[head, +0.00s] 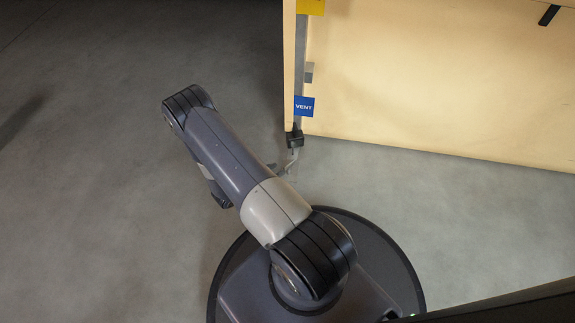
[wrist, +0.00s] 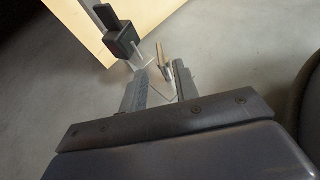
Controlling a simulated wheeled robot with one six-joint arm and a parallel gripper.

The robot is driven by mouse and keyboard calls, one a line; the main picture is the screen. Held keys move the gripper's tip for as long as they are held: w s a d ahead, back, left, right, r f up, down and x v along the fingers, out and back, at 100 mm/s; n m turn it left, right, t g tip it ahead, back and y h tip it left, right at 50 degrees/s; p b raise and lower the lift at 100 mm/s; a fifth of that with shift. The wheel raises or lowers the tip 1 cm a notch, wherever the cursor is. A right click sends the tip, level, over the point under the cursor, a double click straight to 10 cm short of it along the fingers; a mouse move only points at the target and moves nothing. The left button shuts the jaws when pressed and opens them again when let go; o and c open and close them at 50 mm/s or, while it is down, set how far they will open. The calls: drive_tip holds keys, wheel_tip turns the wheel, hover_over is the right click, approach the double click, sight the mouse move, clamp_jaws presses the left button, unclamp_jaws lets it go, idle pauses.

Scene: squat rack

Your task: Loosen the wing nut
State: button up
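A small light metal piece, which may be the wing nut (head: 292,160), hangs just below a black block (head: 295,138) at the bottom of a grey upright. In the wrist view the black block (wrist: 123,40) is at the upper left. A small tan and grey piece (wrist: 164,62) shows near my fingertips there, but I cannot tell whether it is the wing nut or part of a finger. My gripper (wrist: 162,78) points toward the block, with its two fingers apart and floor visible between them. In the head view my arm mostly hides the gripper.
A pale wooden panel (head: 440,85) stands at the right, with a narrow panel edge (head: 289,70) beside the upright. A blue VENT label (head: 304,106) and a yellow label (head: 311,6) are on the upright. Grey floor (head: 90,220) is clear at the left.

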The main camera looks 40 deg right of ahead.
sight(289, 164)
drive_tip(key=b+x, duration=0.2)
drive_tip(key=x, duration=0.4)
drive_tip(key=shift+f, duration=0.1)
drive_tip(key=shift+x, duration=0.75)
drive_tip(key=shift+c, duration=0.6)
clamp_jaws()
